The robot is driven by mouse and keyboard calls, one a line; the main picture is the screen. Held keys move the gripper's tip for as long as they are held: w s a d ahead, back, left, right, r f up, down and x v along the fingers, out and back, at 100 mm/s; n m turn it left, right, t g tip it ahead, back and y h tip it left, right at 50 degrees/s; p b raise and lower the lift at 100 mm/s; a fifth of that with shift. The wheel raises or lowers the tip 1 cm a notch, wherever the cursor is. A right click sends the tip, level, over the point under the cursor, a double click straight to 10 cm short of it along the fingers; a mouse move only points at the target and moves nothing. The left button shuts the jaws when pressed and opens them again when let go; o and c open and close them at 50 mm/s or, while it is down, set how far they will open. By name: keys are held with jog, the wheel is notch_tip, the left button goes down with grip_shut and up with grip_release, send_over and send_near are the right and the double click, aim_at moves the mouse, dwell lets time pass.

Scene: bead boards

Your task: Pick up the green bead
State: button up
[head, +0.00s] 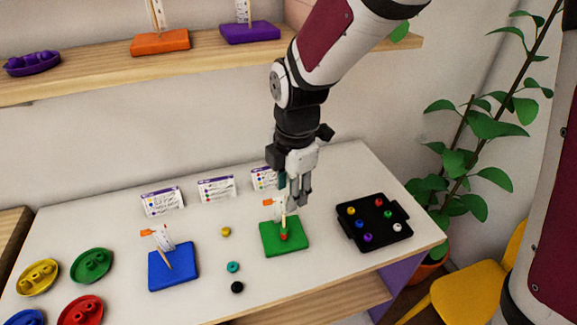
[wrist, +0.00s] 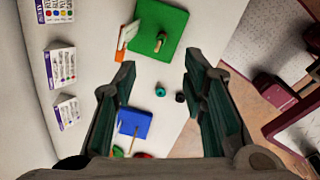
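A green bead (head: 388,214) sits in the black tray (head: 345,237) at the right of the table. A teal bead (head: 233,267) lies loose on the table between the blue and green boards; it also shows in the wrist view (wrist: 160,91). My gripper (head: 297,203) is above the back of the green board (head: 296,248), left of the tray and apart from the green bead. In the wrist view its fingers (wrist: 159,62) are spread with nothing held between them. The tray is not seen in the wrist view.
The green board's peg carries a red bead (head: 284,237) low down. The blue board (head: 172,277) has a tilted peg. A black bead (head: 237,287) and a yellow bead (head: 226,231) lie loose. Cards (head: 216,187) stand behind; a shelf (head: 95,75) hangs above.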

send_over(284, 229)
notch_tip(284, 229, down, 8)
jog(key=shift+w+f+p, duration=0.15)
jog(key=shift+f+p, duration=0.15)
jog(key=shift+f, duration=1.05)
jog(key=shift+w+f+p, duration=0.15)
jog(key=shift+f+p, duration=0.1)
jog(key=shift+f, duration=1.1)
jog(key=c, duration=0.8)
